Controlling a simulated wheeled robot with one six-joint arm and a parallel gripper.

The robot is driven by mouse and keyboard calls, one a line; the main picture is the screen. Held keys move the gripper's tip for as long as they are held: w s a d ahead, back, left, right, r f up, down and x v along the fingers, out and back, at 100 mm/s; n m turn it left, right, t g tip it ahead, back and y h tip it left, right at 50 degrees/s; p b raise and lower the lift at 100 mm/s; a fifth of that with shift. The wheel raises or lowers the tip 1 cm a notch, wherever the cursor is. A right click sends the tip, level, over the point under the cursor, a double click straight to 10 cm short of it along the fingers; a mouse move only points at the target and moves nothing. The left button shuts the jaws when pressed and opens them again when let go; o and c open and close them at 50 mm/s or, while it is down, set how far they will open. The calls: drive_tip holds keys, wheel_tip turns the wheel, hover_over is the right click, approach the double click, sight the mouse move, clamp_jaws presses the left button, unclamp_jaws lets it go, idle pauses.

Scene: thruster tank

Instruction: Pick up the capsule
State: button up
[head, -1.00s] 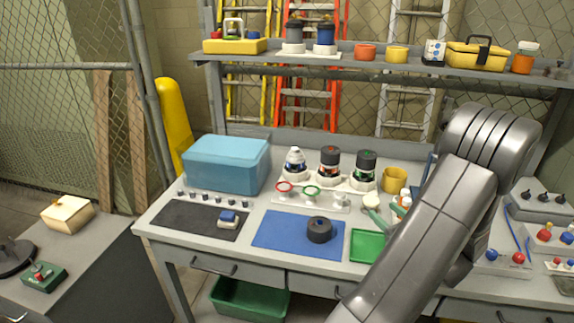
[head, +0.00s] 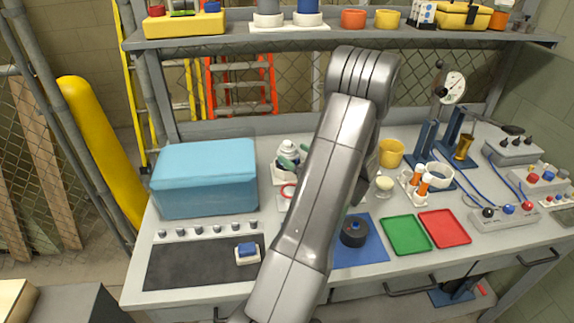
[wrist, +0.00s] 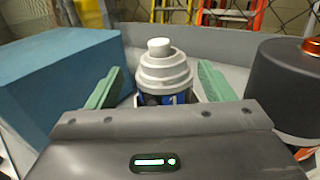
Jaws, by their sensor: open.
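A white stepped-top capsule (head: 289,150) stands upright at the back of the bench, just right of the blue box. In the wrist view the capsule (wrist: 165,72) is close and central, with a dark blue band marked "1" low on it. My gripper (wrist: 158,80) is open, its green fingers on either side of the capsule. Gaps show between fingers and capsule. In the head view green fingertips (head: 294,158) show at the capsule. The capsule's lower part is hidden behind my gripper body.
The blue box (head: 204,178) stands close on the left. A dark-topped capsule (wrist: 288,84) stands close on the right in the wrist view; my arm hides it in the head view. The shelf (head: 230,38) runs above. A black round part (head: 354,231) lies on the blue mat (head: 372,250).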

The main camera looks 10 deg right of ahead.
sight(284, 146)
drive_tip(key=shift+p+x, duration=1.05)
drive_tip(key=shift+x, duration=2.1)
drive_tip(key=shift+d, duration=0.2)
drive_tip(key=shift+c, duration=0.4)
drive_tip(key=c, duration=1.5)
